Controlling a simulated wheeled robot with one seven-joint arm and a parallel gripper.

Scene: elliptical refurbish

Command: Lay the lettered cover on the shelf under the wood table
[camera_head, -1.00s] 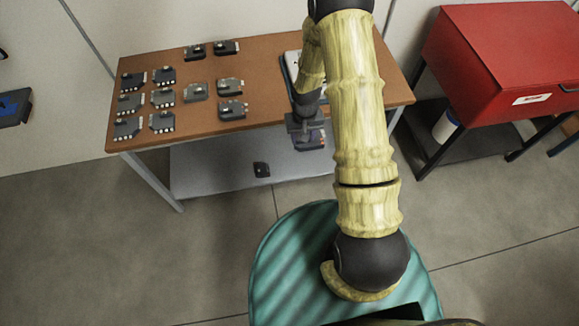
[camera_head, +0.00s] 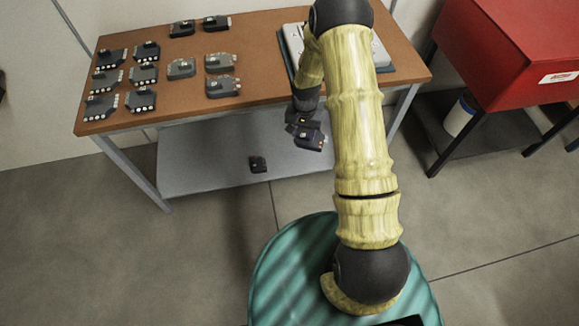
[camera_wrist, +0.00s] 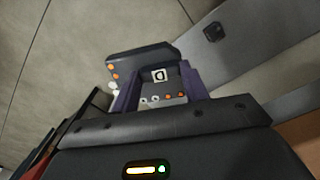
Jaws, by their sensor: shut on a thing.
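My gripper (camera_head: 302,122) hangs in front of the wood table's (camera_head: 255,85) front edge, above the open front of the shelf (camera_head: 205,160). It is shut on the lettered cover (camera_head: 309,137), a dark piece. In the wrist view the cover (camera_wrist: 145,60) sits between the two purple fingers (camera_wrist: 160,88), with a white label bearing a dark letter and several orange dots. The cover is held in the air, apart from the shelf. The shelf is a grey board low between the table legs, and its right part is partly hidden by my arm.
A small dark piece (camera_head: 258,164) lies on the shelf near its front edge. Several dark pieces (camera_head: 142,73) stand on the tabletop at left. A pale tray (camera_head: 292,40) is behind my arm. A red cabinet (camera_head: 510,60) stands at right. Most of the shelf is clear.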

